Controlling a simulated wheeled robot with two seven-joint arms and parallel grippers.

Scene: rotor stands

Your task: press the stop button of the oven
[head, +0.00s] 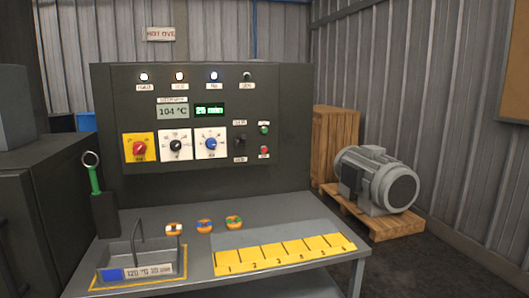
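The dark control panel (285,100) stands upright behind a grey table in the head view. One display (172,112) reads 104 °C, and a green-lit display (209,111) seems to read 25 min. Neither of my grippers shows in the view, and nothing covers the red button.
Three knobs, including a red one on yellow (139,148), line the panel. The grey table (265,213) in front holds a tray (140,252), three round tokens and a yellow numbered strip (285,254). A green-handled ring tool (94,178) stands left. A motor (378,180) sits on a pallet right.

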